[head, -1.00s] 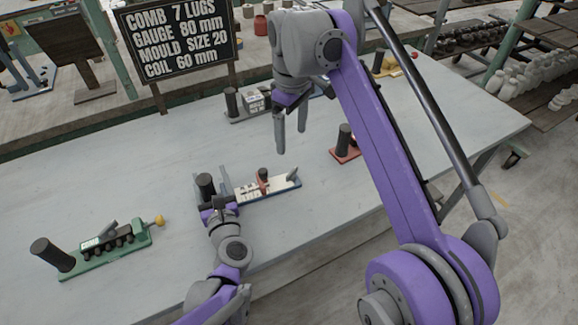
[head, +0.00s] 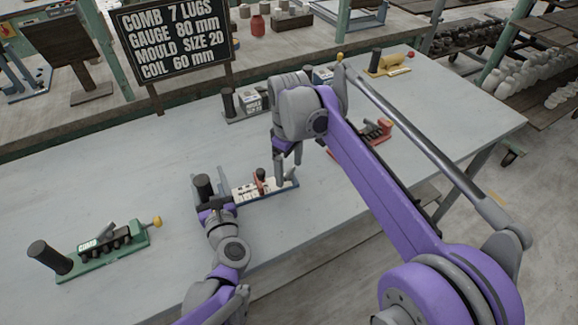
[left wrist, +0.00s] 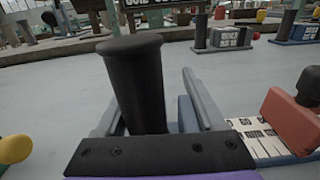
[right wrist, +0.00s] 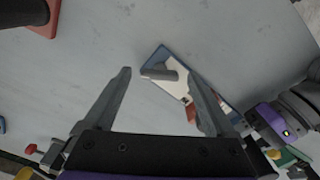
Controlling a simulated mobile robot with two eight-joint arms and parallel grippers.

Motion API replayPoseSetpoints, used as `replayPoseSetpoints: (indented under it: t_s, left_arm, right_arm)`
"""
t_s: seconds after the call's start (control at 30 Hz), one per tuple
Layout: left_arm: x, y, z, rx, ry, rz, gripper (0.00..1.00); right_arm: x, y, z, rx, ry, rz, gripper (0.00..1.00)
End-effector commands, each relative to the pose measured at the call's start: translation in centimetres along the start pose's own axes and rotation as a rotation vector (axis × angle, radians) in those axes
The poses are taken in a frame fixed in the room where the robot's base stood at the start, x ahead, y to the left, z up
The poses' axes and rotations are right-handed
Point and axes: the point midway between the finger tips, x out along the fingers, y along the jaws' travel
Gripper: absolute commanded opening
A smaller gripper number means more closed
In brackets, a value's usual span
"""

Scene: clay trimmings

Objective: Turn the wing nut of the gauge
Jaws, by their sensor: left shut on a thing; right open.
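The gauge (head: 245,194) is a low blue base with a white scale, a red slider with a dark knob (head: 259,183) and a thick black post (head: 204,188) at its left end. My left gripper (head: 210,181) is shut on that upright post; the left wrist view shows the post (left wrist: 140,80) between its fingers. The grey wing nut (right wrist: 160,73) lies at the gauge's other end. My right gripper (right wrist: 158,76) is open, its fingers appearing on either side of the wing nut in the right wrist view. I cannot tell whether they touch it.
A green comb tool (head: 105,255) stands at the table's left. A red-based tool (head: 372,140) is right of my right gripper. A grey tool (head: 240,112) and a yellow one (head: 388,66) stand farther back. A black sign (head: 178,48) rises behind the table. Bare table lies between.

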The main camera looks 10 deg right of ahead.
Motion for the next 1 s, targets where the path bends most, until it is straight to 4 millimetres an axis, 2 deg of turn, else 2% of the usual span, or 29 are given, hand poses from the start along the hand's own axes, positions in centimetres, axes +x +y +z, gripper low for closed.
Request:
replayPoseSetpoints:
  t_s: [0.1,0.57,0.77,1.0]
  left_arm:
    - [0.01,0.00,0.00,0.000,0.000,0.000,0.00]
    - [0.01,0.00,0.00,-0.001,0.000,0.000,0.00]
    - [0.02,-0.01,0.00,-0.001,0.000,0.000,0.00]
    - [0.02,-0.01,0.00,0.000,0.000,0.000,0.00]
  right_arm:
    - [-0.02,0.01,0.00,0.000,0.000,0.000,0.88]
    - [-0.05,-0.02,-0.01,0.000,0.000,0.000,0.05]
    - [-0.06,-0.03,-0.01,0.011,0.000,-0.001,0.04]
    - [-0.07,-0.03,-0.01,0.100,0.000,-0.001,0.04]
